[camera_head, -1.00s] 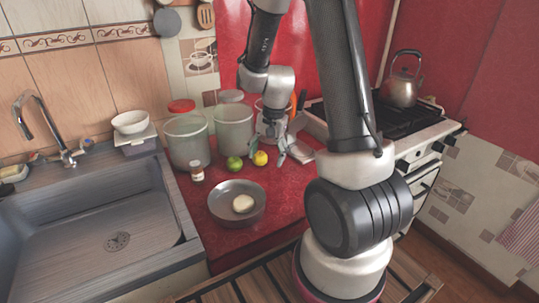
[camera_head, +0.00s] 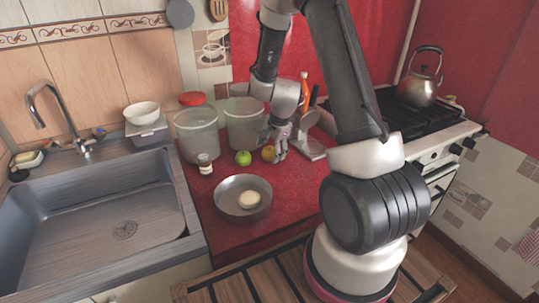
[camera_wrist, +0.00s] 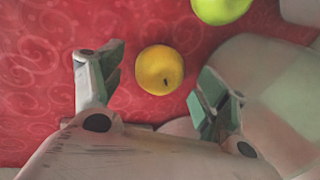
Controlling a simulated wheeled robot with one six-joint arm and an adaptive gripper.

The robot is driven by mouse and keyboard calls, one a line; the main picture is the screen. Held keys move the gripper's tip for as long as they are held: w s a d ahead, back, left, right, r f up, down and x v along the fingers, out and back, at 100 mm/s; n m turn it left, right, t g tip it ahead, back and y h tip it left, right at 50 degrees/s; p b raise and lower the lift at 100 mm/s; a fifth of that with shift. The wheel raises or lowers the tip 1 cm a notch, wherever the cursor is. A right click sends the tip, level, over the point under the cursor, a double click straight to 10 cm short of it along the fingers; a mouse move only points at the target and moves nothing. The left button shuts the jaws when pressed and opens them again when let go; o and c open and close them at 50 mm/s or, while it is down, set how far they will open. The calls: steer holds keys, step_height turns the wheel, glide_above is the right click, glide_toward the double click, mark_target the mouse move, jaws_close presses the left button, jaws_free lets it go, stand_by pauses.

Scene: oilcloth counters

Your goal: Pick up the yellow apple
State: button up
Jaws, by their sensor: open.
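The yellow apple (camera_head: 268,153) sits on the red counter beside a green fruit (camera_head: 243,158), and my gripper (camera_head: 276,150) is right at it, partly covering it in the head view. In the wrist view the yellow apple (camera_wrist: 160,70) lies in the gap between the two open fingers of my gripper (camera_wrist: 157,88), a little nearer the left finger. No finger visibly touches it. The green fruit (camera_wrist: 220,8) shows at the top edge of the wrist view, outside the fingers.
Two large pots (camera_head: 197,135) (camera_head: 243,125) stand behind the fruit. A grey pan (camera_head: 228,206) holding a pale round thing (camera_head: 249,199) is in front, with a small jar (camera_head: 205,163) to the left. The sink (camera_head: 95,215) is left, the stove (camera_head: 405,115) right.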

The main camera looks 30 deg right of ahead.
steer(key=shift+w+f, duration=0.15)
steer(key=shift+f, duration=0.3)
steer(key=shift+c, duration=0.3)
steer(key=c, duration=1.1)
